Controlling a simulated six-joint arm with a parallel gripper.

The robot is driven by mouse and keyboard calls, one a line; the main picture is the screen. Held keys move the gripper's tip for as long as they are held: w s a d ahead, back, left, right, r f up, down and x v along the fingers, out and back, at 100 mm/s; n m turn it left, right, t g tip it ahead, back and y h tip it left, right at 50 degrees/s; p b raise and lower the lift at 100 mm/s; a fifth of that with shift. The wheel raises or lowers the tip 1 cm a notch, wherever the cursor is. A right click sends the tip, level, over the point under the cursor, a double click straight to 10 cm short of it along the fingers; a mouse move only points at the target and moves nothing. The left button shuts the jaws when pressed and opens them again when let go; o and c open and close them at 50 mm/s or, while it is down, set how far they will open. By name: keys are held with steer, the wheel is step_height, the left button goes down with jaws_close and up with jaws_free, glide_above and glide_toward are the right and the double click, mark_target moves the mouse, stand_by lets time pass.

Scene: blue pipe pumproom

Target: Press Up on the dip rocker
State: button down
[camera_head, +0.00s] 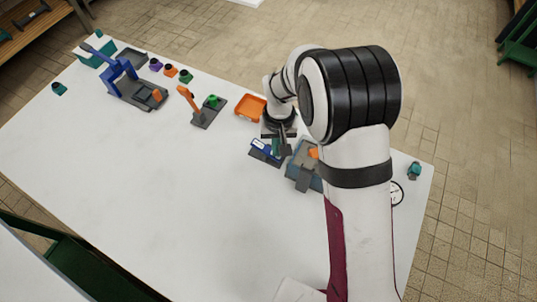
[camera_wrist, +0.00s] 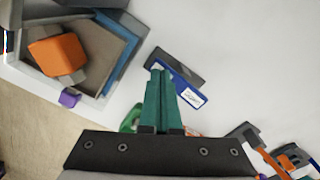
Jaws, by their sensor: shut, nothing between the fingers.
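The dip rocker appears to be the blue and dark grey piece (camera_head: 263,152) with a white label, on the white table beside my arm's end. In the wrist view the blue piece (camera_wrist: 188,90) lies just beyond and right of my fingertips. Its label is too small to read surely, and a dark grey part lies along its far side. My gripper (camera_wrist: 158,70) has teal fingers closed together, with nothing between them. The fingertips overlap the rocker's left end in this view; I cannot tell whether they touch. In the head view my gripper (camera_head: 283,149) is partly hidden at the rocker's right side.
A grey and blue box with an orange block (camera_wrist: 57,55) stands close on the left in the wrist view. An orange tray (camera_head: 250,107) lies behind the rocker. A blue clamp-like fixture (camera_head: 122,80) stands far left. The table's front left is clear.

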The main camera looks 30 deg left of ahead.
step_height(320, 180, up, 8)
steer(key=shift+r, duration=0.15)
stand_by(0.3)
